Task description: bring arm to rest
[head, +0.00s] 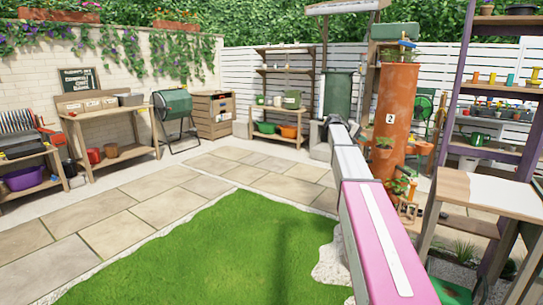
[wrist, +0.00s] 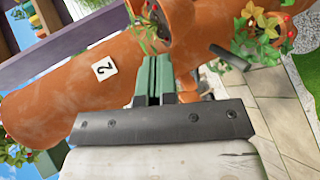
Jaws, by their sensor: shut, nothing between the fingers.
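My arm (head: 375,225), with a pink link and a pale grey link, reaches out from the lower right in the head view. Its far end is beside the tall terracotta planter tower (head: 396,105) marked with a 2. In the wrist view my gripper (wrist: 153,80) has its green fingers together and nothing between them. The terracotta tower (wrist: 60,95) lies across that view behind the fingers, with its number plate left of them. I cannot tell whether the fingertips touch the tower. The gripper is hard to make out in the head view.
A wooden shelf unit (head: 462,95) and a pale-topped bench (head: 490,192) stand close on the right. A green barrel (head: 337,93) stands behind the arm's end. Lawn (head: 215,250) and paving (head: 110,235) on the left are clear. Flowering plants (wrist: 262,28) show near the tower.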

